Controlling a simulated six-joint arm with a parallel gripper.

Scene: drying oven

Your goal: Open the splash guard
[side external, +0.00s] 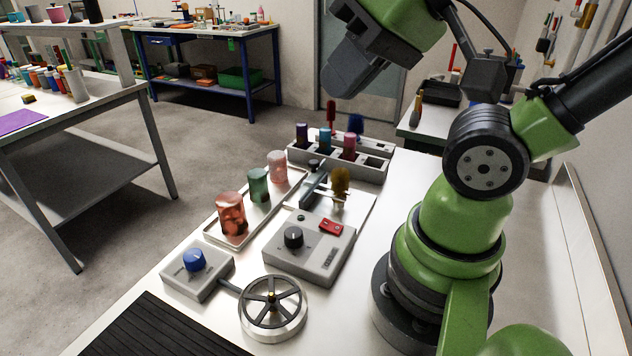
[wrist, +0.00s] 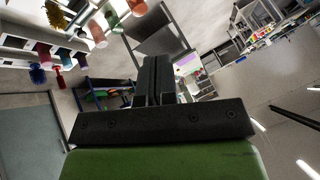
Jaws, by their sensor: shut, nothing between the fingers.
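A grey device (side external: 309,252) with a black knob and a red switch stands on the white bench in the side external view. Behind its control panel is a pale plate with a dark grey bar (side external: 314,187) and a yellow-brown tufted item (side external: 340,181). I cannot tell for certain which part is the splash guard. My gripper (side external: 343,85) is high above the bench, beyond the device and apart from it. In the wrist view my gripper (wrist: 152,75) shows two dark fingers pressed together, with nothing between them.
A tray (side external: 212,234) with red, green and pink jars is left of the device. A spoked handwheel (side external: 273,308) and blue-knob box (side external: 196,272) stand in front. A bottle rack (side external: 374,173) stands behind. A black ribbed mat (side external: 160,330) lies at the front.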

